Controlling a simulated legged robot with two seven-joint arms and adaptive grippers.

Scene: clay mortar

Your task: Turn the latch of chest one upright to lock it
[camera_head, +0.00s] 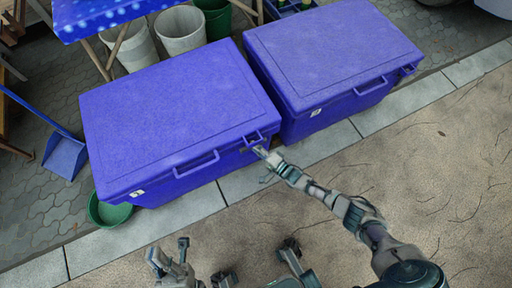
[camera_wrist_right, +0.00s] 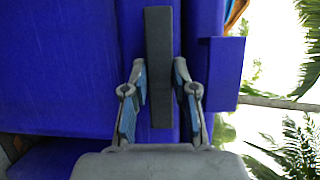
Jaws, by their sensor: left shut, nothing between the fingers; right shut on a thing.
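Two blue chests stand side by side, the left one (camera_head: 170,115) and the right one (camera_head: 335,55). I cannot read which is chest one. My right arm reaches to the right end of the left chest's front, where its latch is largely hidden in the head view. There my right gripper (camera_head: 263,152) meets the chest. In the right wrist view, its fingers (camera_wrist_right: 160,98) are shut on the dark bar-shaped latch (camera_wrist_right: 159,45), which runs up and down that picture. My left gripper (camera_head: 170,262) is shut and empty, low in the head view, away from the chests.
The left chest has a front handle (camera_head: 197,165). A green bowl (camera_head: 108,212) sits by its left corner, with a blue dustpan (camera_head: 66,157) farther left. Pale buckets (camera_head: 180,30) stand behind. A stone kerb (camera_head: 205,203) and open sandy ground (camera_head: 445,165) lie in front.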

